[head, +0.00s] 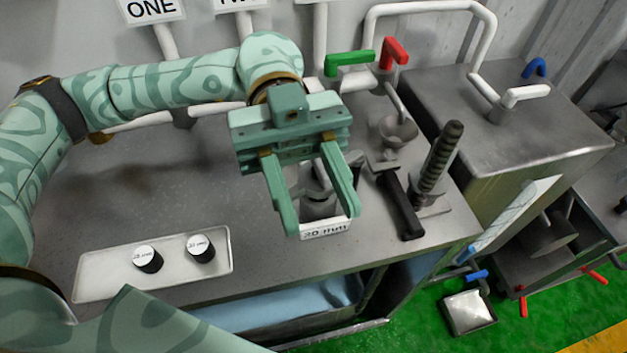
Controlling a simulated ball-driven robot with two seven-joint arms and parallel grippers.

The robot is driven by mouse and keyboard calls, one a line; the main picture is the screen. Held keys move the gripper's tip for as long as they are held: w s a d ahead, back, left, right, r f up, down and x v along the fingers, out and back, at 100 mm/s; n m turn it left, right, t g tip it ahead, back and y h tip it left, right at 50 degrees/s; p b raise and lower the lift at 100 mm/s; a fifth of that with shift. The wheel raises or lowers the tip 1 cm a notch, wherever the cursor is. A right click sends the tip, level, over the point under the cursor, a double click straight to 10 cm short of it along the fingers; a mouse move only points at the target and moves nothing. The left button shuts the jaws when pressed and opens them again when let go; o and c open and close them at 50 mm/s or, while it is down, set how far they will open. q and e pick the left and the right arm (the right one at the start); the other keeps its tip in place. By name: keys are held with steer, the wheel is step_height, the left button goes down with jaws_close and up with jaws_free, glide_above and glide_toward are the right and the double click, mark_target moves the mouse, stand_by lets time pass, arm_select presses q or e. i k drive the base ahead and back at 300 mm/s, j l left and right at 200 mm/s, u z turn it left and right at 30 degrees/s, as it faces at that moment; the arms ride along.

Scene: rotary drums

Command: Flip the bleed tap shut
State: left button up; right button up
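Several coloured handles show, and none has a readable name, so I cannot tell which is the bleed tap. A green lever (349,64) and a red lever (394,53) sit side by side on the pipework behind the bench. A blue handle (535,67) and a white handle (526,93) are on the metal tank at right. My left gripper (320,223) is over the bench, pointing down, its fingers apart. A grey cylindrical part (318,205) and a white label (325,228) show between the fingers; contact is unclear. My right gripper is out of view.
A light tray (105,275) with two black labelled pieces lies front left on the bench. A funnel (398,130), a black-handled lever (401,205) and an upright ribbed post (438,165) stand right of my gripper. The bench's middle left is clear.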

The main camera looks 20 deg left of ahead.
mark_target(391, 49)
steer(key=k+l, duration=0.85)
